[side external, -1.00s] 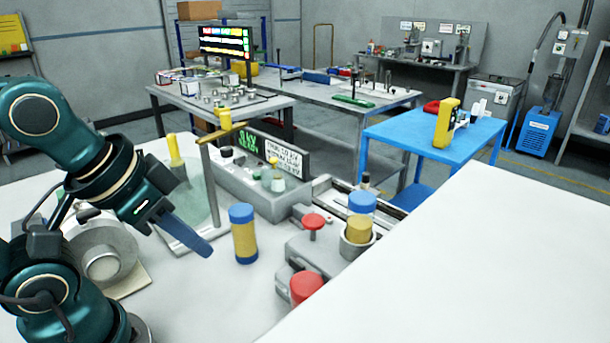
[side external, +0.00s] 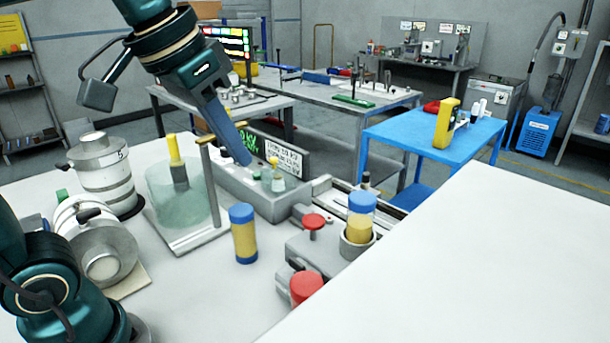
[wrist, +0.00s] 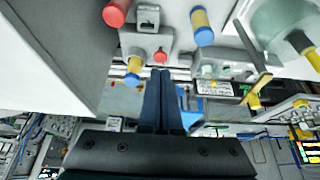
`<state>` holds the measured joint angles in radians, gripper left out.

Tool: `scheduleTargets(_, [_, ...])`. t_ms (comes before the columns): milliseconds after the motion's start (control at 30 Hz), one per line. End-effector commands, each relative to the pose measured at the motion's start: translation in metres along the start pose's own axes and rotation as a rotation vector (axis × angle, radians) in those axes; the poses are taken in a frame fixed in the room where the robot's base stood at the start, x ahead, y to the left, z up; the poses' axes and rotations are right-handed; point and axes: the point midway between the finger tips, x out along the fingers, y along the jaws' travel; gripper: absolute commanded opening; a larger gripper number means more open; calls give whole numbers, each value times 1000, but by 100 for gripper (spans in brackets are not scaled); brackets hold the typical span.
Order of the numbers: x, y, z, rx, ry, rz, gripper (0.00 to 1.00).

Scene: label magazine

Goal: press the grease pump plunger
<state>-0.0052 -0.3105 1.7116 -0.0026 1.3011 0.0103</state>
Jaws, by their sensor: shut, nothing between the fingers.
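My gripper (side external: 243,160) is shut and empty, its dark blue fingers held together and pointing down over the grey box. In the wrist view the closed fingers (wrist: 160,75) show at centre. A clear greenish jar (side external: 180,205) stands on a white plate with a yellow-topped plunger (side external: 174,150) rising from it. It is left of my gripper and apart from it. The jar also shows at top right in the wrist view (wrist: 275,18). A red mushroom knob (side external: 314,221) sits on a grey block, and a red cap (side external: 306,287) is in front. I cannot tell which is the grease pump's plunger.
A blue-and-yellow cylinder (side external: 243,235) stands alone; another (side external: 361,215) sits in a holder. The grey box (side external: 250,190) has small knobs and a sign (side external: 283,157) behind. A post (side external: 207,180) stands beside the jar. White canisters (side external: 106,175) are at left. The right tabletop is clear.

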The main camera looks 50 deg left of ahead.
Motion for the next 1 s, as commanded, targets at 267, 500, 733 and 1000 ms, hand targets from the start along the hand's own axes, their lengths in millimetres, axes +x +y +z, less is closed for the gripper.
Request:
scheduleTargets(267, [10, -2, -57, -1, -55, 0, 0])
scheduleTargets(500, [36, -3, -88, -3, -100, 0, 0])
scheduleTargets(733, [59, -4, -92, -5, -145, 0, 0])
scheduleTargets(1000, [61, -4, -91, -5, -152, 0, 0])
